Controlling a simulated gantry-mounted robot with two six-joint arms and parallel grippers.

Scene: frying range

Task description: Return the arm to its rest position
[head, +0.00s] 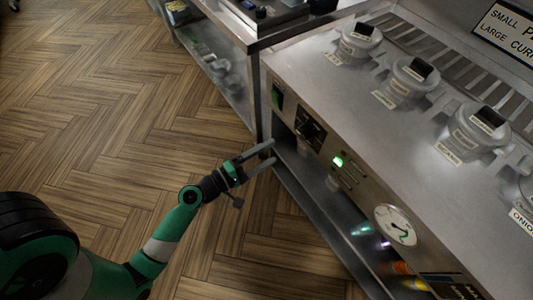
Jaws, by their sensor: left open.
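My left gripper (263,159) is open, with its two grey fingers apart and nothing between them. It is in front of the lower front of the steel frying range (310,75), near the open shelf below the control panel. I cannot tell whether the fingertips touch the range. My green and black left arm reaches up to it from the bottom left, over the wood floor. My right gripper is out of the picture.
Several lidded, labelled containers (408,80) stand on top. A steel side table (232,40) adjoins at the back. The wood floor (100,100) to the left is clear.

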